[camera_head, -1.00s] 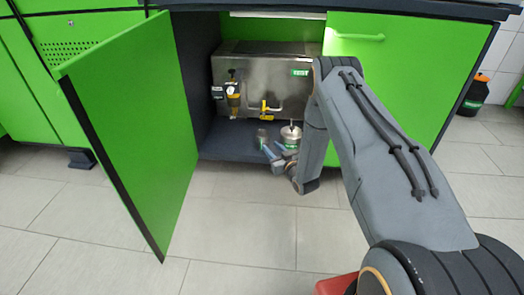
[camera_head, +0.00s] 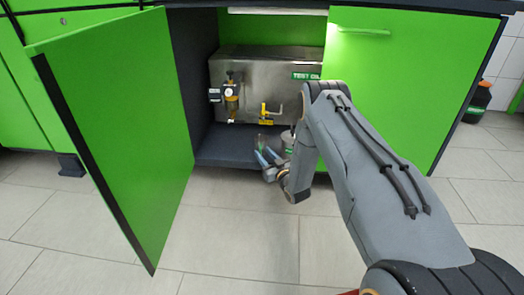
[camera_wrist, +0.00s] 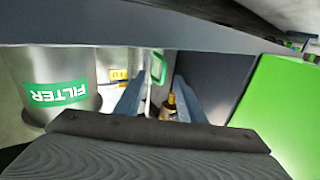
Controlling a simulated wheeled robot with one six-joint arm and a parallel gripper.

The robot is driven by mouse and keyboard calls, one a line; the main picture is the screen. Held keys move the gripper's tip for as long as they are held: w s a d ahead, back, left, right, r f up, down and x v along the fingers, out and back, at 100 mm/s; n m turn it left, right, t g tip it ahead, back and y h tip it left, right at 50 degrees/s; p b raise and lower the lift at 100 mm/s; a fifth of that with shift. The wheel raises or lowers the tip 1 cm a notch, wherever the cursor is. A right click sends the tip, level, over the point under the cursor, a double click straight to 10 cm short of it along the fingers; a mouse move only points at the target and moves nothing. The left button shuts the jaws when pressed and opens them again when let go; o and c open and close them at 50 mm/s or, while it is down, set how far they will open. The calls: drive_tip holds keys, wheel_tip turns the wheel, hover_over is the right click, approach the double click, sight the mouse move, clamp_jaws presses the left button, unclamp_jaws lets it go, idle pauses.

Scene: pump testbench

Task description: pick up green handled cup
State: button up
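The green-handled cup (camera_head: 268,142) stands small on the cabinet floor in the head view, just beyond my fingertips. In the wrist view, its green handle (camera_wrist: 158,67) shows between the two blue-grey fingers; its body is hard to make out. My gripper (camera_head: 266,156) is at the cabinet's front edge, its fingers apart. The fingers also show apart in the wrist view (camera_wrist: 158,98), with the handle beyond or between them; I cannot tell if they touch it.
A metal filter canister (camera_wrist: 70,78) stands close beside my gripper; it is partly hidden by my arm in the head view (camera_head: 287,140). A steel test oil tank (camera_head: 290,83) with a yellow valve is behind. The open green door (camera_head: 115,130) stands left.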

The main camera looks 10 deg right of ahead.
drive_tip(key=shift+w+a, duration=0.15)
drive_tip(key=shift+w, duration=0.45)
clamp_jaws()
drive_tip(key=shift+r, duration=0.15)
